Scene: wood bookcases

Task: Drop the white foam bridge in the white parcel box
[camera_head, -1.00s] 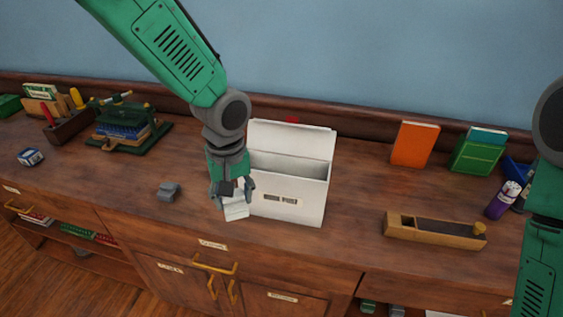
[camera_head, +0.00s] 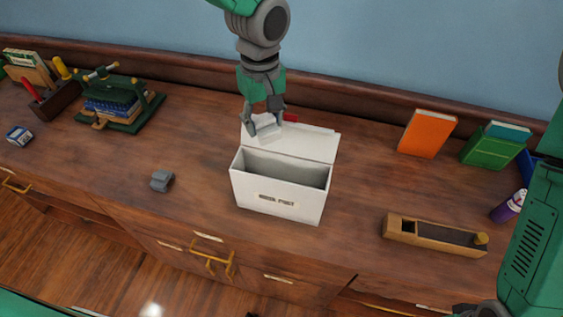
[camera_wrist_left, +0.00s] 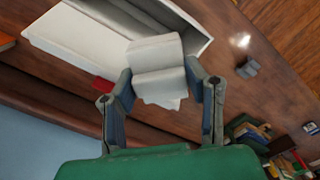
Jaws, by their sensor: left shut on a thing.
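The white foam bridge (camera_wrist_left: 158,70) is between the fingers of my left gripper (camera_wrist_left: 165,88), which is shut on it in the left wrist view. In the head view my left gripper (camera_head: 264,122) holds the bridge (camera_head: 267,133) above the back of the white parcel box (camera_head: 277,201), in front of its raised lid (camera_head: 305,144). The box stands open on the wooden counter, and its inside looks empty where I can see it. The box opening (camera_wrist_left: 150,14) also shows beyond the bridge in the left wrist view. My right gripper is not clearly visible; only my right arm shows at the right edge.
A small grey block (camera_head: 162,181) lies left of the box. A green book press (camera_head: 120,106) is at the left. The counter (camera_head: 200,150) around the box is mostly clear.

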